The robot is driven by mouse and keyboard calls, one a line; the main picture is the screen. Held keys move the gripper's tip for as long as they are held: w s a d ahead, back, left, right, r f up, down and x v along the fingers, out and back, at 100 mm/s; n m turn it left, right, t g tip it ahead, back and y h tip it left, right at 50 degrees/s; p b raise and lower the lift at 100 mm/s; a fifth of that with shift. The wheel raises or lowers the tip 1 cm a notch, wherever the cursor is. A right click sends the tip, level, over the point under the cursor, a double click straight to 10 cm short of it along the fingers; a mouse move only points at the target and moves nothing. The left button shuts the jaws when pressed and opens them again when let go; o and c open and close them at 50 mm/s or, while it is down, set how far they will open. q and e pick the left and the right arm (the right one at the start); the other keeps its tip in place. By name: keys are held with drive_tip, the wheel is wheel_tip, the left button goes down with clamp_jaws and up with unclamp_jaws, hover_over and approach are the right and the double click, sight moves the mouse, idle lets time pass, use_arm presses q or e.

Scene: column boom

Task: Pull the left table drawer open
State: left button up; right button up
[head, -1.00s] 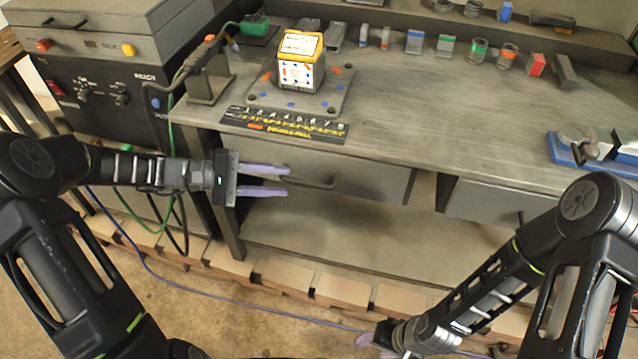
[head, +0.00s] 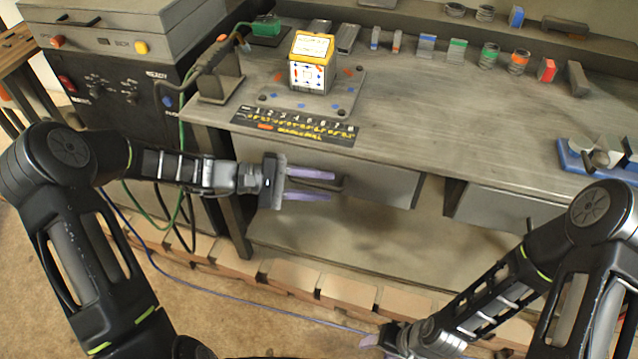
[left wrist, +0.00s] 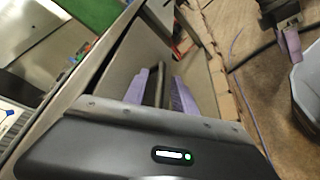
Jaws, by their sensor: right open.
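The left table drawer (head: 385,183) is a grey front under the bench top with a dark bar handle (left wrist: 160,86). My left gripper (head: 330,186) is at this handle, its two purple fingers apart. In the left wrist view the handle bar lies between the fingers of the gripper (left wrist: 160,76), with a small gap visible on each side. In the head view the fingers hide much of the handle. My right gripper (head: 372,341) is low at the bottom of the head view, away from the drawers and open; its fingers show only partly.
The bench top (head: 440,125) carries a yellow-topped cube (head: 312,65) on a plate, a numbered strip (head: 295,124) and several small blocks. A second drawer (head: 500,208) is further right. A black control box (head: 110,95) stands left. Bricks line the floor below.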

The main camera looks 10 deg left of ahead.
use_arm(q)
clamp_jaws()
idle(0.3)
idle(1.1)
